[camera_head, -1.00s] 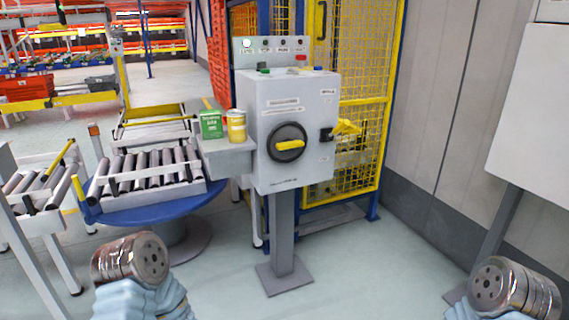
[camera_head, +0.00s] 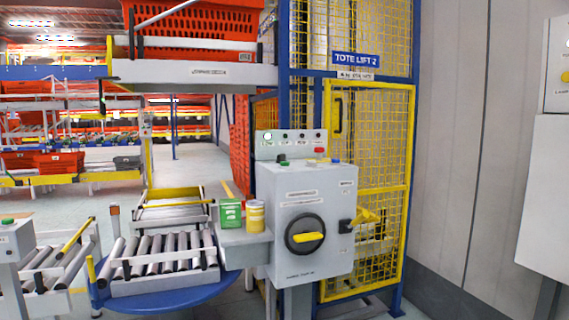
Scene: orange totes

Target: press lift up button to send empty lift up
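A grey control box (camera_head: 306,222) stands on a post in the middle of the view. Its front has a black rotary switch with a yellow handle (camera_head: 307,238). On its top edge sit a green button (camera_head: 283,160), a red button (camera_head: 319,152) and a small blue button (camera_head: 336,161). A back panel (camera_head: 291,142) carries small round lamps, the leftmost lit greenish white. The labels are too small to read. Behind it is the yellow mesh cage of the lift (camera_head: 368,140), signed "TOTE LIFT 2" (camera_head: 356,59). Neither of my grippers is in view.
A green box (camera_head: 230,213) and a yellow can (camera_head: 255,216) stand on a shelf at the box's left. A roller conveyor (camera_head: 163,262) on a blue round base is further left. An orange tote (camera_head: 195,30) sits on the upper conveyor. A white cabinet (camera_head: 545,195) stands at right.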

